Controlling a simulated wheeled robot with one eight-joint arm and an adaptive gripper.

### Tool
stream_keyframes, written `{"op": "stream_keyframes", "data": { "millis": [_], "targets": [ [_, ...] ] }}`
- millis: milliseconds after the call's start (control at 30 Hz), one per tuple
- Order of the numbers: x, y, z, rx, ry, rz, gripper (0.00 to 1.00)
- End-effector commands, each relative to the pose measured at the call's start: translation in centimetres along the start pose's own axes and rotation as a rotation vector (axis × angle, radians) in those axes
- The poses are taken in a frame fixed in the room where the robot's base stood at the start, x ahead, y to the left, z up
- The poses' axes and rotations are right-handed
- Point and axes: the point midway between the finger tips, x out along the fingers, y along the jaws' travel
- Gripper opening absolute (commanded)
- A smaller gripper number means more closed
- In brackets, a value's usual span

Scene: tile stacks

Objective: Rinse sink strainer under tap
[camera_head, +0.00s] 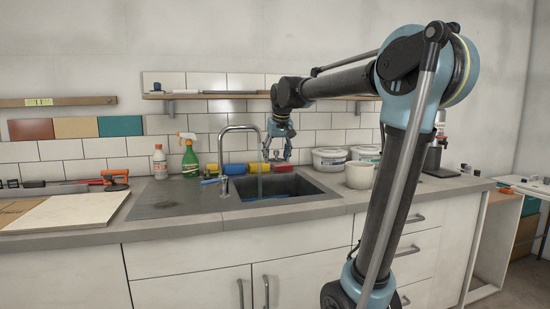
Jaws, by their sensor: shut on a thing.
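The curved metal tap (240,128) stands at the sink's left front, its spout over the basin. A thin pale streak like running water shows below the spout. The dark sink (312,190) is set in the grey counter, with something blue low inside. My gripper (278,156) points down above the back of the sink, just right of the spout. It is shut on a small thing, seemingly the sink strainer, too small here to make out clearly. I cannot tell whether the streak touches it.
A green spray bottle (190,160) and a white bottle (159,162) stand behind the drainboard. Yellow, red and blue items line the sink's back edge. White tubs (329,160) and a cream pot (359,175) stand to the right. A pale board (70,212) lies left. A shelf runs above.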

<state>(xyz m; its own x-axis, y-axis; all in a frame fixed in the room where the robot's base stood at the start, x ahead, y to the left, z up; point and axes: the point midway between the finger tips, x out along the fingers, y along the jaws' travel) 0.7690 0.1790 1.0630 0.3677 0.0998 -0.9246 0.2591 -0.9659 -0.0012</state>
Motion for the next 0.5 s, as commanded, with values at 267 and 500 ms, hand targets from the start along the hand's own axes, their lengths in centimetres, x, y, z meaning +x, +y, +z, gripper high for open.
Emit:
{"op": "stream_keyframes", "data": {
  "millis": [267,500],
  "targets": [
    [1.3,-0.4,-1.9,-0.001,0.000,0.000,0.31],
    [2.3,-0.7,-3.5,-0.001,0.000,0.000,0.31]
  ]
}}
